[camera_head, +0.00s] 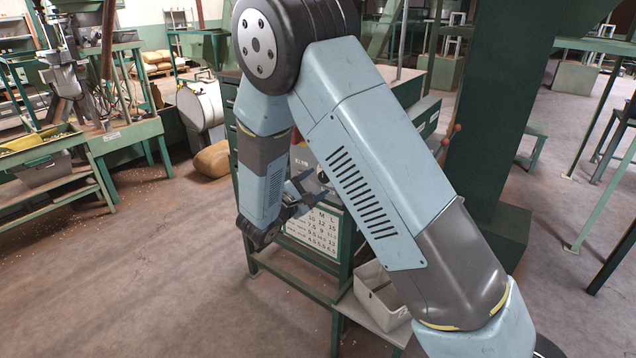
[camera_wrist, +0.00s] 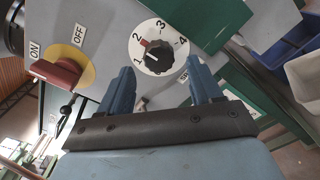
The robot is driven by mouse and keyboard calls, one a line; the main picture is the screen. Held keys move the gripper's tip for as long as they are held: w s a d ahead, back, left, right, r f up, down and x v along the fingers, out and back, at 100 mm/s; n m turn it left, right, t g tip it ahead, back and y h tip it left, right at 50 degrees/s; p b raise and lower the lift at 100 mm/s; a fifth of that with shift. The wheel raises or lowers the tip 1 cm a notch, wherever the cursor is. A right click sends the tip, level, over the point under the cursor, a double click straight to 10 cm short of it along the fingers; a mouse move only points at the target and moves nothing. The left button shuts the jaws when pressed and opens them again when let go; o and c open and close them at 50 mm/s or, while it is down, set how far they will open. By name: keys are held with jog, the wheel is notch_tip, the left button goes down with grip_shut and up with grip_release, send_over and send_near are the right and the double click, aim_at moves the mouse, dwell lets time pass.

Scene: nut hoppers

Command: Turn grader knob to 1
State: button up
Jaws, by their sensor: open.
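The grader knob (camera_wrist: 158,58) is black on a round white dial marked 1 to 4, upper centre in the wrist view. A small red mark on it lies toward the 2. In the head view I cannot make out the knob behind my arm. My gripper (camera_wrist: 163,78) is open, its two blue fingers on either side of and just below the dial in the picture, with nothing between them. Whether a finger touches the panel I cannot tell. In the head view my gripper (camera_head: 306,188) is by the grey panel, partly hidden by my arm.
A red ON/OFF switch (camera_wrist: 62,75) on a yellow disc is left of the knob. A size chart (camera_head: 315,228) is on the green machine's front. A pale bin (camera_head: 367,283) stands at its right. Open floor (camera_head: 150,265) lies to the left.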

jog(key=shift+x, duration=1.1)
jog(key=c, duration=1)
jog(key=shift+d, duration=0.1)
jog(key=shift+c, duration=0.2)
jog(key=shift+f+n, duration=0.1)
jog(key=shift+n, duration=0.2)
jog(key=n, duration=0.5)
jog(key=shift+s+n, duration=0.1)
jog(key=shift+n, duration=0.2)
jog(key=n, duration=0.5)
jog(key=shift+d, duration=0.15)
jog(key=shift+n, duration=0.4)
